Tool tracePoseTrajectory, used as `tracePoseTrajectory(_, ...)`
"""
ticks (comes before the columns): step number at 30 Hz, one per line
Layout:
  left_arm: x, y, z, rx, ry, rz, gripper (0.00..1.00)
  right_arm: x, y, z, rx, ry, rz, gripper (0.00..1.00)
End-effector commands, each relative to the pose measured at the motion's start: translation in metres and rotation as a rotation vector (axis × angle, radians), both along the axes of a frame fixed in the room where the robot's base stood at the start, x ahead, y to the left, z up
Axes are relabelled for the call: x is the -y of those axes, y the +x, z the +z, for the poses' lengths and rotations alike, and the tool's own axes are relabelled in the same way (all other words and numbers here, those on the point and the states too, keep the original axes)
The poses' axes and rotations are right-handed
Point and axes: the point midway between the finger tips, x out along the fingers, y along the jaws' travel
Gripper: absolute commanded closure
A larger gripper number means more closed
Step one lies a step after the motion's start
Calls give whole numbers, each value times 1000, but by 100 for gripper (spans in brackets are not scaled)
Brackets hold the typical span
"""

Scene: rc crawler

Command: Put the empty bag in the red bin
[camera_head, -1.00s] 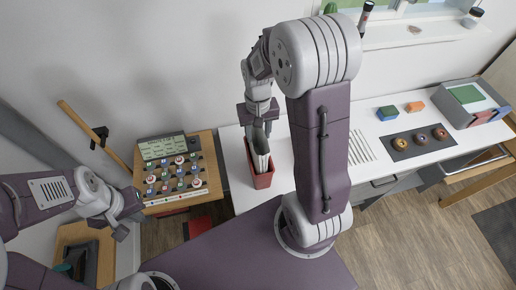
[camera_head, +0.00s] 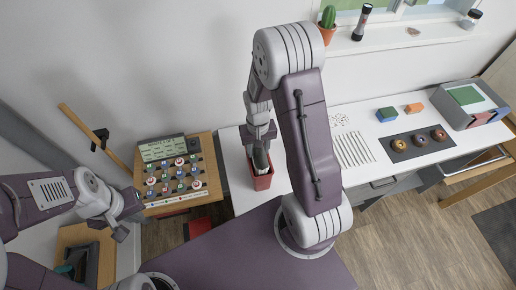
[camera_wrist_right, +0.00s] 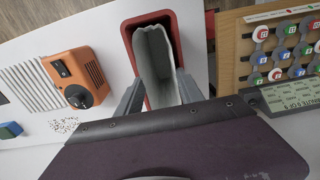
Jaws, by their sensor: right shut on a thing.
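The empty bag (camera_wrist_right: 155,65) is grey-white, with its open mouth facing up. My right gripper (camera_wrist_right: 157,97) is shut on it, with a finger on either side. In the head view the right gripper (camera_head: 261,137) points down over the red bin (camera_head: 262,183). The bag (camera_head: 261,160) hangs below the fingers, its lower part hidden within the bin's rim. In the right wrist view the red bin (camera_wrist_right: 133,28) surrounds the bag's far end. I cannot tell if the bag touches the bottom. My left gripper (camera_head: 130,218) is far left, away from the bin; its jaw state is unclear.
An orange device (camera_wrist_right: 75,78) stands beside the bin on the white table (camera_head: 235,150). A wooden board with round pieces (camera_head: 175,180) is left of the bin.

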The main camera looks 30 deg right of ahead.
Motion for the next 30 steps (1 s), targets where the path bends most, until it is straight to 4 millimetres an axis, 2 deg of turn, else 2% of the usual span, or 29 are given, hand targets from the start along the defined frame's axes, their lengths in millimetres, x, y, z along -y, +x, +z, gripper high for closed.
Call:
tracePoseTrajectory(2,0,0,-3,0,0,0,100,0,0,-4,0,0,0,100)
tracePoseTrajectory(3,0,0,-2,0,0,0,100,0,0,-3,0,0,0,48)
tracePoseTrajectory(5,0,0,-2,0,0,0,100,0,0,-2,0,0,0,34)
tracePoseTrajectory(13,0,0,-2,0,0,0,100,0,0,-2,0,0,0,34)
tracePoseTrajectory(17,0,0,0,0,0,0,100,0,1,6,4,-1,0,34)
tracePoseTrajectory(20,0,0,-4,0,0,0,100,0,2,23,7,-1,0,34)
tracePoseTrajectory(27,0,0,-11,0,0,0,100,0,2,84,9,-1,0,34)
tracePoseTrajectory(30,0,0,-13,0,0,0,100,0,2,103,6,0,0,34)
